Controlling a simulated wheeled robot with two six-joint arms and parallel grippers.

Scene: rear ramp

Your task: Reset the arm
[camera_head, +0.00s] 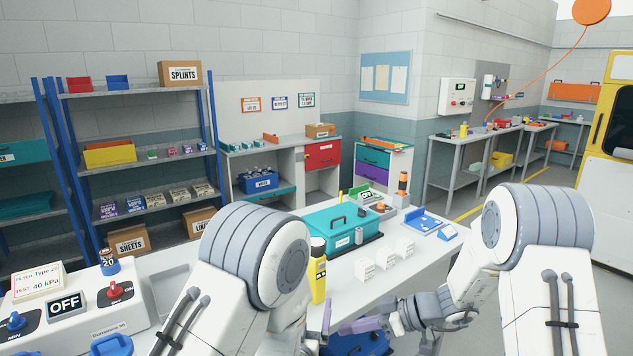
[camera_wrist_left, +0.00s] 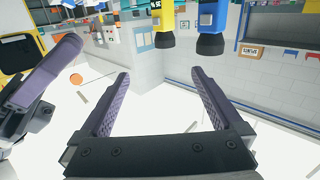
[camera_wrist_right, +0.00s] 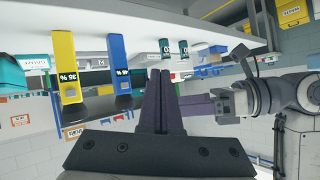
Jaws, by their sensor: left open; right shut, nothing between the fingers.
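My right gripper (camera_head: 352,326) reaches in from the right at the near edge of the white bench. Its purple fingers are together and empty in the right wrist view (camera_wrist_right: 160,75). My left gripper is open and empty in the left wrist view (camera_wrist_left: 160,75); in the head view one purple finger shows beside the right gripper, and my left arm hides the rest. The right gripper's fingers (camera_wrist_left: 45,72) also show at the left of the left wrist view. The two grippers are close together; I cannot tell if they touch.
A yellow bottle (camera_head: 318,275) stands on the bench near the grippers; a blue bottle (camera_wrist_right: 119,65) stands beside it. A teal case (camera_head: 340,240), white boxes (camera_head: 384,258) and a switch console (camera_head: 80,310) are also on the bench. Shelves (camera_head: 140,150) stand behind.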

